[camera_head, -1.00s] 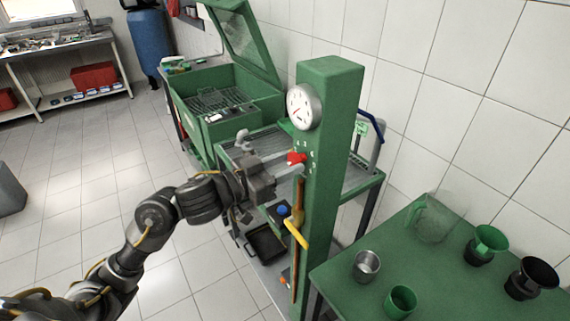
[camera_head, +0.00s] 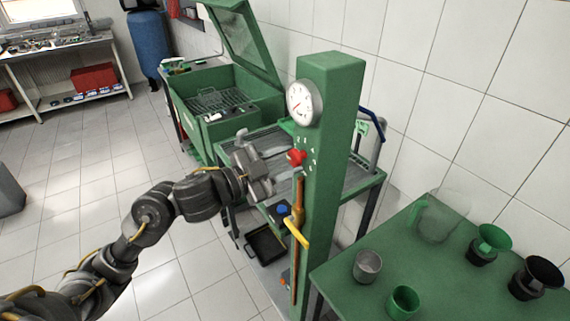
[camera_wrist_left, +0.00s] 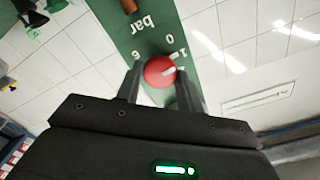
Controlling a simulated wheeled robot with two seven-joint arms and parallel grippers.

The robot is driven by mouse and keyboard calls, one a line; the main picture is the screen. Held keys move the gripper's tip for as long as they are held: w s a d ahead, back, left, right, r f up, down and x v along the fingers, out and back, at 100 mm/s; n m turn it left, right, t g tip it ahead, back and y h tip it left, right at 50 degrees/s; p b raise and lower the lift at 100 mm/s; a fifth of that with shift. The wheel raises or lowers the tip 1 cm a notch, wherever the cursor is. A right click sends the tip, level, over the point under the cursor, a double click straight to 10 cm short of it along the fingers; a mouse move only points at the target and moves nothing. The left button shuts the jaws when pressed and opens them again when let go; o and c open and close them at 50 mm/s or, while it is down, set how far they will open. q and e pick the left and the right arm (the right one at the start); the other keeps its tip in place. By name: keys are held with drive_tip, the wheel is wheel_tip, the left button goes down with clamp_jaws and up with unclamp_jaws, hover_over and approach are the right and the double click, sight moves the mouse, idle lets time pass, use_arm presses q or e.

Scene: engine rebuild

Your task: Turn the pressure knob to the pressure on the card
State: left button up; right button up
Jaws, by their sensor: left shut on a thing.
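The red pressure knob (camera_head: 297,157) sits on the front of the green column (camera_head: 333,110), with numbers around it. In the left wrist view the knob (camera_wrist_left: 157,72) lies between the fingers of my left gripper (camera_wrist_left: 158,88), which is shut on it. The knob's white mark points right, close to the 1; the 0, 6 and "bar" also show, upside down. In the head view my left gripper (camera_head: 285,164) reaches the knob from the left. The round gauge (camera_head: 303,103) is above; its needle points lower left. I cannot make out a readable pressure card. My right gripper is out of view.
A yellow lever (camera_head: 297,232) is below the knob. A green table (camera_head: 340,275) at right holds a metal cup (camera_head: 367,266), a green cup (camera_head: 403,302), a clear jug (camera_head: 440,215) and funnels. A green wash cabinet (camera_head: 225,125) stands behind. Floor at left is open.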

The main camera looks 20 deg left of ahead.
use_arm(q)
drive_tip(key=m+b, duration=0.2)
drive_tip(key=m, duration=0.3)
drive_tip(key=shift+f+m, duration=0.15)
drive_tip(key=shift+m, duration=0.25)
drive_tip(key=m+b, duration=0.3)
drive_tip(key=m, duration=0.2)
drive_tip(key=shift+b, duration=0.4)
drive_tip(key=m+b, duration=0.4)
drive_tip(key=m, duration=0.1)
drive_tip(key=shift+m, duration=0.4)
drive_tip(key=m+b, duration=0.3)
drive_tip(key=m, duration=0.1)
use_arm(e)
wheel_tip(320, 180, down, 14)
use_arm(q)
drive_tip(key=m+b, duration=0.5)
drive_tip(key=shift+m+b, duration=0.55)
drive_tip(key=shift+m, duration=0.25)
drive_tip(key=shift+m+b, duration=0.3)
drive_tip(key=shift+m, duration=0.4)
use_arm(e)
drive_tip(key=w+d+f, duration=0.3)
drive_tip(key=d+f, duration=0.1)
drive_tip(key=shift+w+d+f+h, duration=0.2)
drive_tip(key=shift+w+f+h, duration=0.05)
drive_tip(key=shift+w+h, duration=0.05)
